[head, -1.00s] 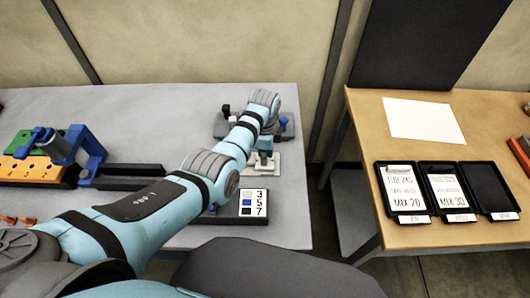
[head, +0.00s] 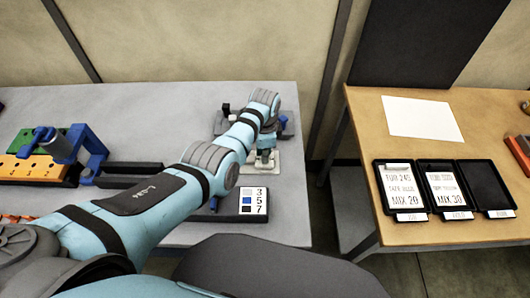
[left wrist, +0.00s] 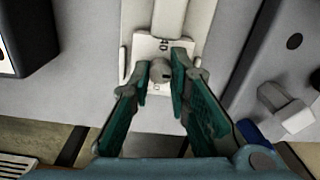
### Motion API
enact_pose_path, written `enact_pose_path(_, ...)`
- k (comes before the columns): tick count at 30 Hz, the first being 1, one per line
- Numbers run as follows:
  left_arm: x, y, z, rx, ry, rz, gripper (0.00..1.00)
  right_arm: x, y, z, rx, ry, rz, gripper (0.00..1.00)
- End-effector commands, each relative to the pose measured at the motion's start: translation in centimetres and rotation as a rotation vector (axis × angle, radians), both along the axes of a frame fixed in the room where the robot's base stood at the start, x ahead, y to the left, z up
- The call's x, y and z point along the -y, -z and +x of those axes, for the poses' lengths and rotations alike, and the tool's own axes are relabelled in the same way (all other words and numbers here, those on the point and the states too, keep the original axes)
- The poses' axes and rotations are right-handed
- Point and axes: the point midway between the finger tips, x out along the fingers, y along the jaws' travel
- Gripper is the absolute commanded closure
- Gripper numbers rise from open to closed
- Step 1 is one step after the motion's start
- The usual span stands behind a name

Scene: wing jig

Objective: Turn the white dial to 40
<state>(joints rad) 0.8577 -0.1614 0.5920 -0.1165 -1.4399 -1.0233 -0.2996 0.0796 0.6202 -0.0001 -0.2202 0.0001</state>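The white dial's pale plate (head: 262,168) lies at the right end of the grey bench in the head view, partly hidden under my left gripper (head: 264,157). The dial's setting is not readable. My right gripper is out of view.
A blue clamp fixture (head: 88,150) is at left. A wooden table (head: 440,235) with black trays stands at right, across a gap.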

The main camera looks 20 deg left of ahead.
Motion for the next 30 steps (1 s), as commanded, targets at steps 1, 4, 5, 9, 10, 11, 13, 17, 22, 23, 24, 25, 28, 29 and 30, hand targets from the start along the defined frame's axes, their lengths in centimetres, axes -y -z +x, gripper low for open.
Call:
enact_pose_path(1,0.0,0.0,0.0,0.001,0.0,-0.001,0.77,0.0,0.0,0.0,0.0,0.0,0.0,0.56)
enact_pose_path(4,0.0,0.0,0.0,0.001,0.0,0.0,0.62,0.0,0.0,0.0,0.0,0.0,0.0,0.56)
enact_pose_path(5,0.0,0.0,0.0,0.001,0.0,0.0,0.62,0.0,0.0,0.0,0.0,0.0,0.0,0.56)
enact_pose_path(9,0.0,0.0,0.0,0.0,0.0,0.0,0.62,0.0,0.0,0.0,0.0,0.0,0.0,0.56)
enact_pose_path(10,0.0,0.0,0.0,0.0,0.0,0.0,0.62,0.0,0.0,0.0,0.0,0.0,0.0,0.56)
enact_pose_path(11,0.0,0.0,0.0,0.0,0.001,0.0,0.62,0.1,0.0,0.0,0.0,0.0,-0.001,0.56)
enact_pose_path(13,0.0,-0.1,0.0,0.0,0.001,0.0,0.62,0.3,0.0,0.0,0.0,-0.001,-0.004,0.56)
enact_pose_path(17,0.1,-1.3,0.1,0.004,0.001,-0.001,0.62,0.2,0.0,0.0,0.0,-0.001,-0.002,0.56)
enact_pose_path(22,0.1,-5.7,0.1,0.006,0.001,-0.002,0.62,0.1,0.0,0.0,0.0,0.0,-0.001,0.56)
enact_pose_path(23,0.1,-6.6,0.0,0.005,0.0,-0.002,0.62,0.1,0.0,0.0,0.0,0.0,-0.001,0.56)
enact_pose_path(24,0.1,-7.7,0.1,0.005,0.0,-0.001,0.62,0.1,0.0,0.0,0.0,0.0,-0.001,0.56)
enact_pose_path(25,0.1,-8.5,0.0,0.005,0.0,-0.001,0.62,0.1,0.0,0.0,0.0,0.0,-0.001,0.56)
enact_pose_path(28,0.1,-10.6,0.0,0.003,0.0,-0.001,0.62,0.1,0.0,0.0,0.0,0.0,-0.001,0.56)
enact_pose_path(29,0.1,-11.0,0.0,0.001,0.001,0.0,0.62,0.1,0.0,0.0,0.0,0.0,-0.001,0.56)
enact_pose_path(30,0.1,-11.5,-0.1,0.001,0.001,0.0,0.62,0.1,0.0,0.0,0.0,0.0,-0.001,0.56)
